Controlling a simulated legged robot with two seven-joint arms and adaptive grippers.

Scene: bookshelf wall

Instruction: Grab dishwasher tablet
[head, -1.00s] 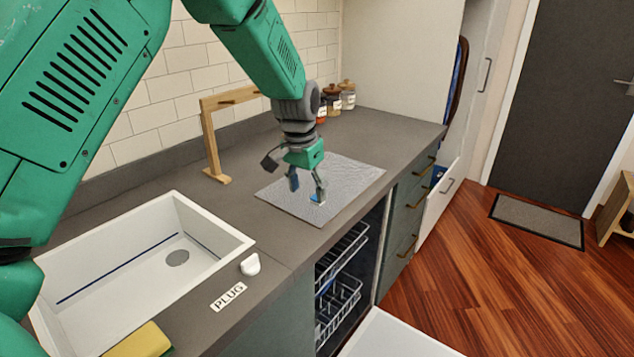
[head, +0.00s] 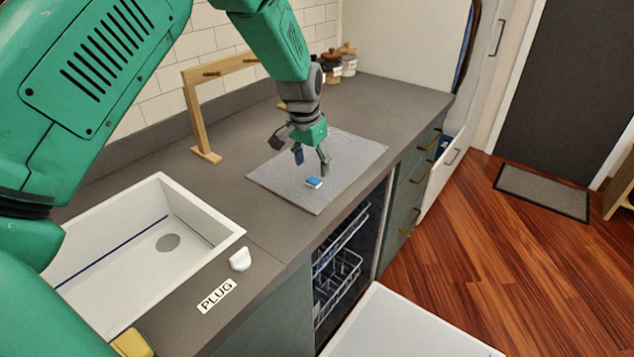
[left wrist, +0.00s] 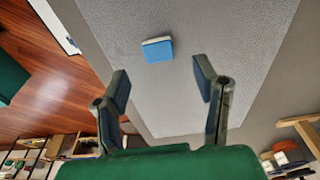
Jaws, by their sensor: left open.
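The dishwasher tablet (head: 314,183) is a small blue and white block lying on the grey mat (head: 355,155) on the counter. My left gripper (head: 311,168) is open and empty, pointing down above the mat, just behind the tablet. In the left wrist view the tablet (left wrist: 157,49) lies beyond the fingertips, between their lines and a little left of centre. The open left gripper (left wrist: 162,80) shows both fingers there, apart from the tablet. My right gripper is not in view.
A white sink (head: 200,225) is at the left, with a white plug (head: 240,260) beside it. A wooden rack (head: 198,120) and several jars (head: 340,62) stand at the back. An open dishwasher (head: 340,270) is below the counter's front edge.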

